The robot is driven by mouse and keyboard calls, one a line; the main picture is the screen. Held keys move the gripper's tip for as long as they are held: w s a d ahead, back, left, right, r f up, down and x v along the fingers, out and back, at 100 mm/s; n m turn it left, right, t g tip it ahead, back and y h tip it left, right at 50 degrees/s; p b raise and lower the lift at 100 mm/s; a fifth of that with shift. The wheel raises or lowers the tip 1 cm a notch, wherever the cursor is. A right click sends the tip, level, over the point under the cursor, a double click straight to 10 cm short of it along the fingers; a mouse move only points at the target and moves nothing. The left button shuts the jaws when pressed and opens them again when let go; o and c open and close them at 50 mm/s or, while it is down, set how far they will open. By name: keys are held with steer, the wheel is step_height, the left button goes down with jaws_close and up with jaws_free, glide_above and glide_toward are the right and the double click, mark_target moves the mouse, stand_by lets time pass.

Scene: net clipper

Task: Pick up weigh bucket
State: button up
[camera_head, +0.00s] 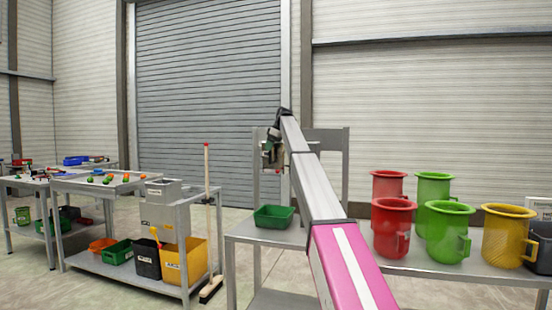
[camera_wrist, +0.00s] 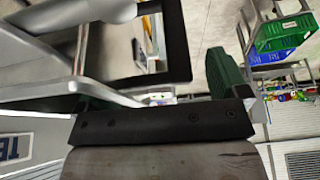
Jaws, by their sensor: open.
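No label readable here marks a weigh bucket, so I cannot tell for sure which container it is. Flared, handled containers stand on the right table: two red ones (camera_head: 393,228), two green ones (camera_head: 444,232) and a yellow one (camera_head: 508,236). A low green bin (camera_head: 274,216) sits on the small grey table. My gripper (camera_head: 270,153) is raised above and behind that bin, left of the containers and apart from them. In the wrist view its green fingers (camera_wrist: 158,85) are spread apart; I see nothing held. Grey metal parts and a dark frame fill that view's upper left.
A grey tall-backed stand (camera_head: 325,148) is behind my arm. Left, a grey box (camera_head: 161,191) stands on a bench with bins (camera_head: 184,262) below; a broom (camera_head: 208,220) leans beside it. A tray (camera_head: 104,182) holds small coloured items. Floor shows between the benches.

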steer(key=c, duration=1.7)
steer(key=shift+r, duration=0.1)
step_height(320, 180, up, 20)
steer(key=s+a, duration=0.2)
steer(key=s, duration=0.4)
steer(key=s+a, duration=0.3)
steer(key=s, duration=0.4)
steer(key=s+a, duration=0.3)
steer(key=s, duration=0.4)
steer(key=shift+s+a, duration=0.15)
steer(key=shift+a, duration=0.1)
stand_by(0.5)
